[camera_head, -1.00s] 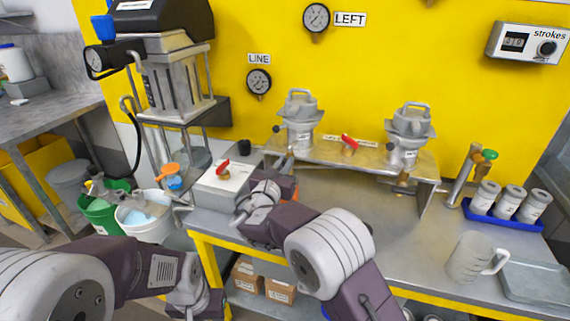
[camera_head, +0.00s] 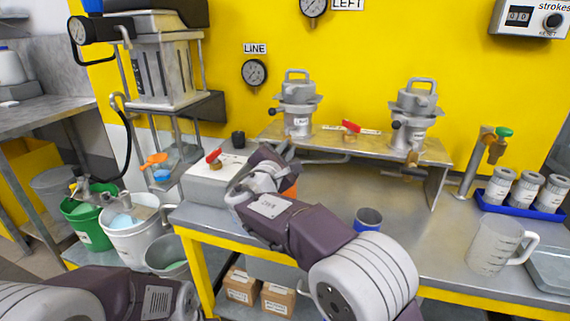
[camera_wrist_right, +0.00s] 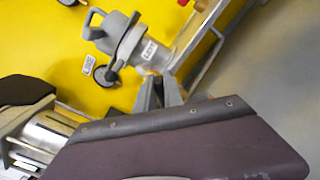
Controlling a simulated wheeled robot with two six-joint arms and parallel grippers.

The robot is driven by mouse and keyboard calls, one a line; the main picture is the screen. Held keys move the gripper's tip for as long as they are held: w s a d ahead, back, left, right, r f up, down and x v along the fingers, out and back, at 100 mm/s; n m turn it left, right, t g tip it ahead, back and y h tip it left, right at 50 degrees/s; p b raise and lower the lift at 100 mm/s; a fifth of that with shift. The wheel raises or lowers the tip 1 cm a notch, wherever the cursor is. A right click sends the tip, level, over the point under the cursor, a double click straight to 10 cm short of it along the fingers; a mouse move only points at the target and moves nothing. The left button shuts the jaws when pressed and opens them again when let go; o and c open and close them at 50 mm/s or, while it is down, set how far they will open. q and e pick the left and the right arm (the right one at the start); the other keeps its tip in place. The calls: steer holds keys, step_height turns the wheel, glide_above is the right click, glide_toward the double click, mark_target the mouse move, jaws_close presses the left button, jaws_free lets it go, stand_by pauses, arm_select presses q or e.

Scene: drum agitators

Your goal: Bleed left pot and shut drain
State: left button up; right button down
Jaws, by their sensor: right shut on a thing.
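The left pot (camera_head: 298,110) is a grey metal pot with a top handle, on a metal stand at the back of the bench. It also shows in the right wrist view (camera_wrist_right: 125,40), with a label on its neck. My right gripper (camera_head: 284,150) is just below the pot, and its fingers show close under the neck in the wrist view (camera_wrist_right: 160,92). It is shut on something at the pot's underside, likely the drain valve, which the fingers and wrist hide. The LEFT gauge (camera_head: 313,4) is cut by the top edge. My left gripper is out of view.
A red-handled valve (camera_head: 351,127) sits between the left pot and the right pot (camera_head: 413,110). A grey block with a red lever (camera_head: 213,156) stands left of my right wrist. A blue-rimmed cup (camera_head: 368,219), a clear jug (camera_head: 497,245) and a blue tray (camera_head: 520,210) stand to the right.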

steer(key=shift+s+d+f+m+b, duration=0.1)
steer(key=shift+f+m+b, duration=0.15)
steer(key=shift+m+b, duration=1.4)
steer(key=shift+w+d+f+m+b, duration=0.1)
steer(key=shift+f+m+b, duration=0.2)
steer(key=shift+m+b, duration=1.3)
steer(key=shift+s+d+f+m+b, duration=0.1)
steer(key=shift+f+m+b, duration=0.15)
steer(key=shift+m+b, duration=1.4)
steer(key=c, duration=1.5)
jaws_free()
steer(key=shift+o, duration=0.2)
steer(key=v, duration=0.9)
